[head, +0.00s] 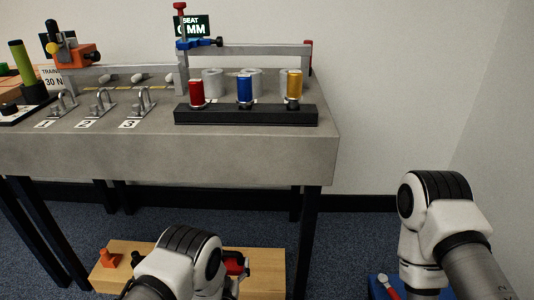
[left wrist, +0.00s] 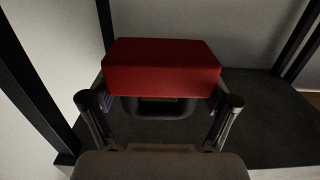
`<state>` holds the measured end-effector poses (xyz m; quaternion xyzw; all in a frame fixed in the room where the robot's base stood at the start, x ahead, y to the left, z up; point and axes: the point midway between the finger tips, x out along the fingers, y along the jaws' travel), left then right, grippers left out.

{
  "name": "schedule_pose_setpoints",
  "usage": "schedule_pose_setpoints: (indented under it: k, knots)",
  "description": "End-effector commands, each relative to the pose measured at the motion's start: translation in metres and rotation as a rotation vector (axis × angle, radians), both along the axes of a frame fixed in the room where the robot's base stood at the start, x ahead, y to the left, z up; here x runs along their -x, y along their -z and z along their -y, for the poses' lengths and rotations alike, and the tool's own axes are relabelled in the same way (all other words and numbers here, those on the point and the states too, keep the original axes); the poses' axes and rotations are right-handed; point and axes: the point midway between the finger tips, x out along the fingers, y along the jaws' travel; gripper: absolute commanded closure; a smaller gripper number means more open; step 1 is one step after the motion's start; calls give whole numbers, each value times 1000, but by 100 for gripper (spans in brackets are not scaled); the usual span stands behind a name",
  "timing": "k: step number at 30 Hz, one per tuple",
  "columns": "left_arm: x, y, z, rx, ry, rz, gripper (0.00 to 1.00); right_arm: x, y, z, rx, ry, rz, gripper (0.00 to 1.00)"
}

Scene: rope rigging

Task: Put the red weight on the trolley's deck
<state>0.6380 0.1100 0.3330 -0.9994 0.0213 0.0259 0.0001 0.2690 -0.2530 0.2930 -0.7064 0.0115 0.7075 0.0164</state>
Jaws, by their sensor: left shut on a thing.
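The red weight (left wrist: 162,68) is a red block with a dark loop handle (left wrist: 160,107) on its near side. My left gripper (left wrist: 161,106) has one finger at each side of that handle and is shut on the weight. The wrist view does not show clearly where the pads touch. A low wooden deck (head: 262,262), perhaps the trolley's, lies behind that arm. My right gripper is out of view.
A grey bench (head: 160,155) stands above the deck, with a black rack (head: 245,115) of red, blue and gold cylinders. Dark bench legs (head: 305,240) flank the floor space. An orange piece (head: 108,258) sits on the deck's left. A blue object (head: 376,286) lies at bottom right.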

Motion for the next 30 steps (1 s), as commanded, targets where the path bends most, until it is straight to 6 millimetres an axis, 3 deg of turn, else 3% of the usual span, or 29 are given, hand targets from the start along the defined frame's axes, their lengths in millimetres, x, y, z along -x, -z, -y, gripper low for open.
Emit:
schedule_pose_setpoints:
  k: [1, 6, 12, 17, 26, 30]
  knots:
    - [-3, -20, -13, -3, -6, 7, 82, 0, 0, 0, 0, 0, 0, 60]
    - [4, -79, -50, -2, -19, 8, 82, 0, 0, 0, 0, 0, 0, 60]
    - [19, -127, -77, -1, -34, 6, 82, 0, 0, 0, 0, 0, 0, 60]
    - [32, -156, -90, 0, -43, 6, 82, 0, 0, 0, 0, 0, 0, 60]
    - [31, -210, -89, 0, -42, 5, 82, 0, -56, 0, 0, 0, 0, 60]
    - [31, -246, -89, 0, -42, 6, 82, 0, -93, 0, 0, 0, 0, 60]
